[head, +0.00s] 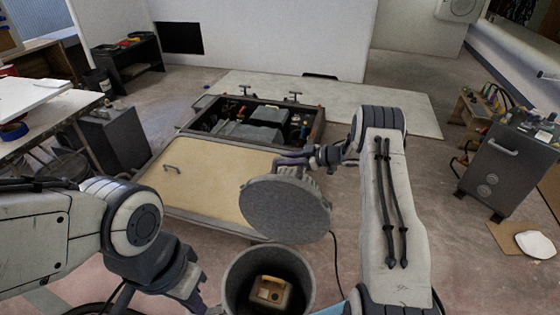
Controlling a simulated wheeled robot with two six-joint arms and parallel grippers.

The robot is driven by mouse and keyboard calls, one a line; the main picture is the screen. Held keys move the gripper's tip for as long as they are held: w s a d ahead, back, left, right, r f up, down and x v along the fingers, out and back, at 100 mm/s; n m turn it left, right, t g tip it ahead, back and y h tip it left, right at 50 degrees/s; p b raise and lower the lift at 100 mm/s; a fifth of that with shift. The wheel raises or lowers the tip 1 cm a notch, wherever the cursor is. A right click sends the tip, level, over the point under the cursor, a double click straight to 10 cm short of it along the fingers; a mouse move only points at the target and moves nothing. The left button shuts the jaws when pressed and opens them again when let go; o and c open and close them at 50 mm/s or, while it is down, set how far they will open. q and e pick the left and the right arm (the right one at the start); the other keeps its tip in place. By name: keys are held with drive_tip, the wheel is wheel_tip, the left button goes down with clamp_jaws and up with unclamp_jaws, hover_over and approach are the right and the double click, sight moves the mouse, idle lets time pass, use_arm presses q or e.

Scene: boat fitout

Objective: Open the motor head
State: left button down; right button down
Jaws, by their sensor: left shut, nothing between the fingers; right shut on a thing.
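A round grey, lid-like disc (285,210) hangs tilted in front of me, its flat face towards the camera. My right gripper (290,161) is shut at its upper edge and appears to hold it; the exact grip is partly hidden behind the disc. Below it stands an open grey round container (233,283) with a tan, boxy object (270,292) inside. My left gripper (198,298) is shut and empty, just left of this container. No part is clearly identifiable as the motor head.
Behind the disc, a low framed bay (315,134) holds dark machinery, beside a tan panel (200,185) with a handle. A workbench (45,105) stands left, and a grey tool cabinet (497,170) right. A white item (535,245) lies on the right floor. Floor between is mostly clear.

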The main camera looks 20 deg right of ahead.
drive_tip(key=shift+w+a+f, duration=0.25)
drive_tip(key=shift+f, duration=0.05)
drive_tip(key=c, duration=0.7)
unclamp_jaws()
drive_tip(key=shift+a, duration=0.1)
drive_tip(key=shift+d+r, duration=0.1)
drive_tip(key=shift+d, duration=0.15)
drive_tip(key=shift+s+d, duration=0.1)
drive_tip(key=shift+s+d+r, duration=0.15)
drive_tip(key=shift+d+r, duration=0.05)
drive_tip(key=shift+d, duration=0.05)
drive_tip(key=v, duration=0.9)
drive_tip(key=shift+s+d+r, duration=0.1)
drive_tip(key=shift+s+d, duration=0.05)
drive_tip(key=shift+d, duration=0.05)
